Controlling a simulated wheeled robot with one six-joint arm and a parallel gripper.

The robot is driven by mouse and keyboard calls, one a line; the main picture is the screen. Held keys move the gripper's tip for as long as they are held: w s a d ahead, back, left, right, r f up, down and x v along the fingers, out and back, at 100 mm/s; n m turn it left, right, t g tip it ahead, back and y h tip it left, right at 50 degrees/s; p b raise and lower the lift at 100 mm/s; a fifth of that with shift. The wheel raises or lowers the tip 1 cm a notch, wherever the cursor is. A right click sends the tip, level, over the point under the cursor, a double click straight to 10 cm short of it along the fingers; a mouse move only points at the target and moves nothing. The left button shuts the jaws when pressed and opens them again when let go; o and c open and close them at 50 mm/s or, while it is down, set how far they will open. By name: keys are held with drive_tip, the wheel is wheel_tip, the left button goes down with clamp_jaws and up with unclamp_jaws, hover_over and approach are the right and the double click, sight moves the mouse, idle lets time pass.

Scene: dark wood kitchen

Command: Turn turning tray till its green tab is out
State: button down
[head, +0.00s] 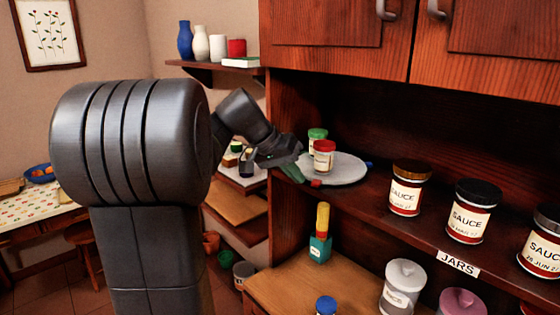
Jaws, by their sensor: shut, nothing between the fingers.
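The turning tray (345,172) is a round grey disc on the shelf inside the dark wood cabinet. A red tab (316,183) shows at its front edge and a blue tab (369,164) at its right. A jar with a red lid (324,158) and a jar with a green lid (317,138) stand upright on its left half. My gripper (291,170) is shut and empty at the tray's left edge. A dark green patch shows at the fingertips; I cannot tell whether it is the green tab or part of a finger. Whether the gripper touches the tray is unclear.
Several sauce jars (407,188) stand along the shelf to the right of the tray, above a "JARS" label (458,262). The cabinet's left side post is close to my gripper. Below are a green-and-yellow bottle (320,236) and a white lidded jar (400,287).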

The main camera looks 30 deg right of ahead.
drive_tip(key=shift+s+d+r, duration=0.1)
drive_tip(key=shift+s+d, duration=0.7)
drive_tip(key=shift+s, duration=0.25)
drive_tip(key=shift+s, duration=0.1)
